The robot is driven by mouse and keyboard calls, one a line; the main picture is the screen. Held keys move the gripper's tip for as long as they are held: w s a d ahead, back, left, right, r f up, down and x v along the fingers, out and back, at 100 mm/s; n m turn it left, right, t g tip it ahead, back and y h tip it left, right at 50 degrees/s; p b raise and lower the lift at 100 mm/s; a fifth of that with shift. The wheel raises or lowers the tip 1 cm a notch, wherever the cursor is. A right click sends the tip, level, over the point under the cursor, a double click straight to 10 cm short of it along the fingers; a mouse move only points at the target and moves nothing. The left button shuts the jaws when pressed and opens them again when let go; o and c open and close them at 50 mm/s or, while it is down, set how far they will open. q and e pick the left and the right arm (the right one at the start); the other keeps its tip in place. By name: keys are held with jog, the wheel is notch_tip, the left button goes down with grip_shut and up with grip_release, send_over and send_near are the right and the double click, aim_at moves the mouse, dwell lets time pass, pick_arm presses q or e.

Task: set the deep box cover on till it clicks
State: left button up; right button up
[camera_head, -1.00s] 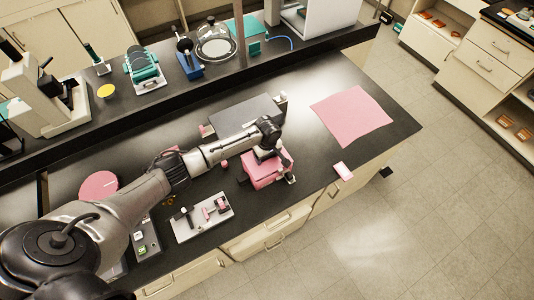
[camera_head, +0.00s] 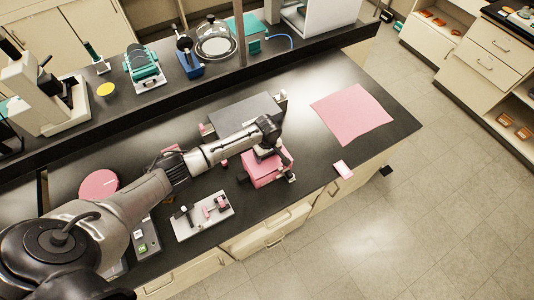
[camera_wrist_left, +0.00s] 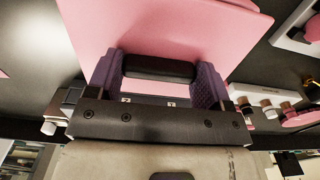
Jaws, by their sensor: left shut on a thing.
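The deep pink box cover (camera_head: 264,174) is at the middle of the bench in the head view, under my left gripper (camera_head: 270,153). In the left wrist view the pink cover (camera_wrist_left: 150,28) fills the upper middle. My left gripper (camera_wrist_left: 158,82) is shut on its black handle (camera_wrist_left: 158,68), with a purple-padded finger at each end. What lies under the cover is hidden, and I cannot tell whether its rim touches anything. My right gripper is not in view.
A dark grey slab (camera_head: 246,112) stands just behind the cover. A white plate with small fittings (camera_head: 203,216) lies to its left. A pink sheet (camera_head: 350,114) lies to the right, and a small pink-and-white item (camera_head: 343,169) is by the front edge.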

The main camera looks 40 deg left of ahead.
pick_arm(q)
jog(key=shift+f, duration=0.3)
jog(key=shift+f, duration=0.3)
jog(key=shift+f, duration=0.1)
dwell(0.3)
jog(key=o, duration=1.3)
